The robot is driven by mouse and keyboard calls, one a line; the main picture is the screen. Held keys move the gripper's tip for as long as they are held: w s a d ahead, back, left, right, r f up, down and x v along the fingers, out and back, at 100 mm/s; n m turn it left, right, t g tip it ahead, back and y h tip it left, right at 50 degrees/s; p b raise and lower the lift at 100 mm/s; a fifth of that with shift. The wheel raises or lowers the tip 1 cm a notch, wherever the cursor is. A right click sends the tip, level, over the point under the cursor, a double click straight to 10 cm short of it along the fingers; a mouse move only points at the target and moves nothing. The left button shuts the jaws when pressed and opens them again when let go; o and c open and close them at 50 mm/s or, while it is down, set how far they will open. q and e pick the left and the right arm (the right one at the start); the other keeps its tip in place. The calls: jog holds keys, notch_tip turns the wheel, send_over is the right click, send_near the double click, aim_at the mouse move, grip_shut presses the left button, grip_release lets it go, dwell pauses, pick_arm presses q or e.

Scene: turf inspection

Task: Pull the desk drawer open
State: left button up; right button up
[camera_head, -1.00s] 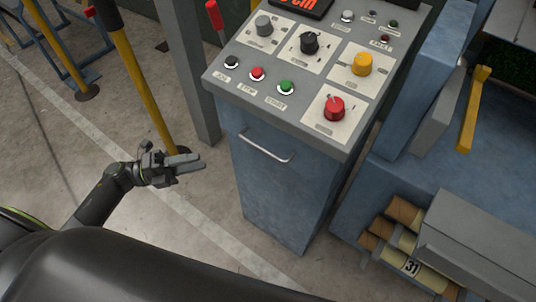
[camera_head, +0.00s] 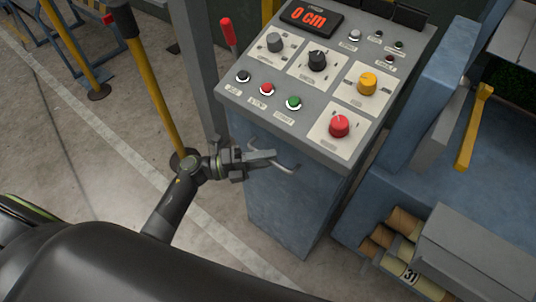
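The desk is a blue cabinet with a sloping grey control panel on top. Its blue front (camera_head: 287,212), which bears the drawer's silver bar handle (camera_head: 286,168), stands flush; no gap shows around it. My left gripper (camera_head: 272,157) is at the left part of the handle, with its fingers pointing right. The fingers look slightly apart and cover the handle's left end. Whether they touch the bar or stand just in front of it cannot be told. My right gripper is not in view.
The control panel (camera_head: 303,128) has knobs, buttons and a red display (camera_head: 311,17) reading 0 cm. A grey post (camera_head: 199,70) and a yellow pole (camera_head: 152,90) stand left of the desk. Rolled tubes (camera_head: 404,222) lie at the lower right. The floor before the desk is clear.

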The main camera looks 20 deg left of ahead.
pick_arm(q)
jog(key=shift+w+d, duration=0.15)
jog(key=shift+d, duration=0.15)
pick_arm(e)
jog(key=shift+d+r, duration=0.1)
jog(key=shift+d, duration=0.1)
pick_arm(q)
grip_shut()
